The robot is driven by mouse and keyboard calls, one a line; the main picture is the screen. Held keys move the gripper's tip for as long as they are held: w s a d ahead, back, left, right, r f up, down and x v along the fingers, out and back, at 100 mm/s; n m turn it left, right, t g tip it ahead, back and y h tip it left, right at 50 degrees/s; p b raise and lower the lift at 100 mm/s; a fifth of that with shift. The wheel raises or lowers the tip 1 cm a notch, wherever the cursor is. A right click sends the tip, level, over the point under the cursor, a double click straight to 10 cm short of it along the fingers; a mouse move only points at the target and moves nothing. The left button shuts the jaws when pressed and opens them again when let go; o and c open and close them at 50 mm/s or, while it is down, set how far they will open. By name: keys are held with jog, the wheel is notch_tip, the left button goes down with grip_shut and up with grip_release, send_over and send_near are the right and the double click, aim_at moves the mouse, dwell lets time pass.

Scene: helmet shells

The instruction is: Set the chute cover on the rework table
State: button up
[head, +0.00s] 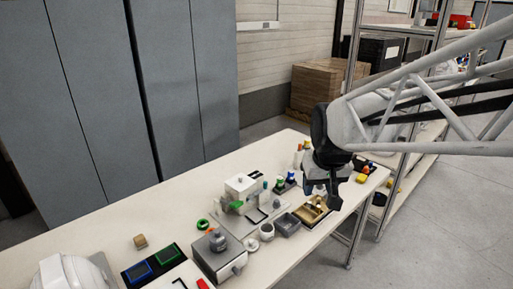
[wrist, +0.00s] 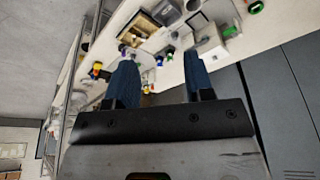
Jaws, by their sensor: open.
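My gripper (head: 322,196) hangs above the right part of the long white table (head: 175,208), near a tan tray. In the wrist view its two blue fingers (wrist: 160,60) are spread, with nothing held between them. I cannot tell for sure which object is the chute cover, or whether this table is the rework table. A white block-shaped fixture with a green part (head: 241,190) stands on a grey base mid-table. A grey box with a knob on top (head: 218,256) stands nearer the front.
A tan tray with small parts (head: 311,214) and a grey bin (head: 287,225) stand under my gripper. A white helmet shell (head: 68,273) is at lower left, beside blue and green framed trays (head: 154,262). Grey cabinets (head: 180,90) stand behind; metal shelving is at right.

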jog(key=w+a+f+n, duration=0.1)
jog(key=w+a+f, duration=0.1)
jog(key=w+a, duration=0.45)
jog(key=w+a+f+n, duration=0.1)
jog(key=w+a+f, duration=0.15)
jog(key=w, duration=0.75)
jog(key=n+y, duration=0.1)
send_near(240, 176)
jog(key=shift+s+f+t, duration=0.15)
jog(key=shift+f+t, duration=0.25)
jog(key=shift+f, duration=0.45)
jog(key=shift+f, duration=0.1)
jog(key=shift+x, duration=1.2)
jog(key=shift+f, duration=0.1)
jog(key=shift+x, duration=2.5)
jog(key=shift+a, duration=0.1)
